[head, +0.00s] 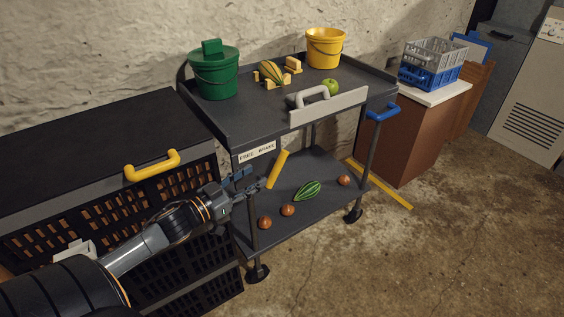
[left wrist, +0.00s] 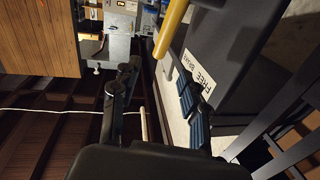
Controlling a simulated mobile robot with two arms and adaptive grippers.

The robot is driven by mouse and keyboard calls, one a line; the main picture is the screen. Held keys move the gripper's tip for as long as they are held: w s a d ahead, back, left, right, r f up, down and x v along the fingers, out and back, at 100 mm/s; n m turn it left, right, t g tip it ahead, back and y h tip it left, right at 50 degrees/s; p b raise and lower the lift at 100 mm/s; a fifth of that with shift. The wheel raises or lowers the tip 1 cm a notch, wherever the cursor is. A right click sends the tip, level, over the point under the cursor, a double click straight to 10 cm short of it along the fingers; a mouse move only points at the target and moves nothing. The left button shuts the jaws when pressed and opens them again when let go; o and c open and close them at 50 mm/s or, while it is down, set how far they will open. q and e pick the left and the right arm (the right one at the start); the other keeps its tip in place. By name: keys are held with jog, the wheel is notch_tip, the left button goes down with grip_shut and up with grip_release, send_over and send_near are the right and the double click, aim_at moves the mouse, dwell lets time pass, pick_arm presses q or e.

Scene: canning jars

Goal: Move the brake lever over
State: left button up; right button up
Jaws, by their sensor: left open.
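The brake lever (head: 278,169) is a yellow bar at the front left corner of the dark cart (head: 232,132). It leans up and to the right, below the right end of the white FREE BRAKE label (head: 257,152). My left gripper (head: 252,179) is open and empty, just left of the lever. In the left wrist view, the yellow lever (left wrist: 170,30) shows beyond the open fingers (left wrist: 159,92), near the label (left wrist: 196,80). I cannot tell whether a finger touches the lever. My right gripper is not in view.
On the cart top are a green bucket (head: 215,78), a yellow bucket (head: 325,50), a striped squash (head: 271,72) and a green apple (head: 330,87). The lower shelf holds a striped gourd (head: 307,191) and onions. A black crate cabinet (head: 105,130) stands close at left.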

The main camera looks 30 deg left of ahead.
aim_at(278, 162)
pick_arm(q)
jog(key=b+x, duration=0.1)
jog(key=x, duration=1)
jog(key=shift+w+f, duration=0.1)
jog(key=shift+w, duration=0.25)
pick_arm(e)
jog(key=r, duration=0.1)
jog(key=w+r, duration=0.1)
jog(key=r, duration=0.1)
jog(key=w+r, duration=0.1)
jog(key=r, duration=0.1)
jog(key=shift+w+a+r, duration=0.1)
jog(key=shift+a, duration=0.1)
pick_arm(q)
grip_shut()
